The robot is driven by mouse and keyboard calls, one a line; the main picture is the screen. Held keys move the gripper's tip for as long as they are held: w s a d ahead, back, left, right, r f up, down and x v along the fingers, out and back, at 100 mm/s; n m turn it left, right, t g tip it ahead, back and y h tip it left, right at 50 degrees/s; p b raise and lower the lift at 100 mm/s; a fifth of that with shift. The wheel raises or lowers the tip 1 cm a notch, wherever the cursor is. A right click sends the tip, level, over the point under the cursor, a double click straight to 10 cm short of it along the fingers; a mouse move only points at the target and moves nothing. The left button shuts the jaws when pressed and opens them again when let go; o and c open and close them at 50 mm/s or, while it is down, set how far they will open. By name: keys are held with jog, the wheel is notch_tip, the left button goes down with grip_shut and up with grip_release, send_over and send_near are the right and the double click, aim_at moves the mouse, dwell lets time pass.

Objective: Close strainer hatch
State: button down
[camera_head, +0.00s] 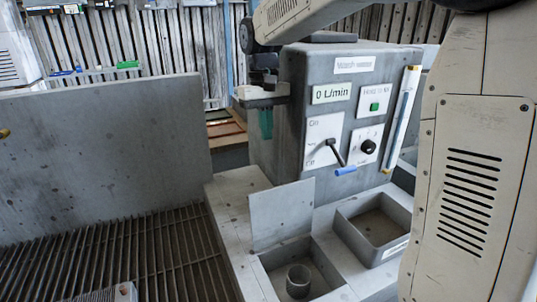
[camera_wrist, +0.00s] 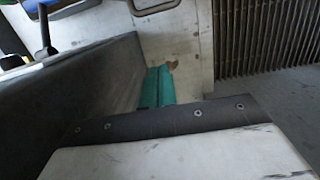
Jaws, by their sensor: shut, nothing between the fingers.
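The strainer hatch appears to be the flat grey plate (camera_head: 282,213), which stands raised and nearly upright at the edge of a square well (camera_head: 265,278). A short round cup (camera_head: 298,281) sits in the well's floor. My gripper (camera_head: 265,124) hangs beside the left side of the grey control housing, behind and above the plate, apart from it. Its teal fingers are closed together and empty. They also show in the wrist view (camera_wrist: 156,86), where the gripper's body hides much of the lower part. I cannot clearly make out the hatch in the wrist view.
The control housing (camera_head: 300,90) carries a "0 L/min" display, a black lever (camera_head: 335,152), a knob (camera_head: 368,147) and a blue handle (camera_head: 345,171). A second open box (camera_head: 375,222) lies right of the well. A grating (camera_head: 150,255) and a grey wall panel (camera_head: 100,150) are left.

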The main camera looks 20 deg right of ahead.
jog(key=s+f, duration=0.5)
jog(key=f, duration=0.5)
jog(key=shift+s+a, duration=0.15)
jog(key=shift+a, duration=0.1)
jog(key=shift+r, duration=0.1)
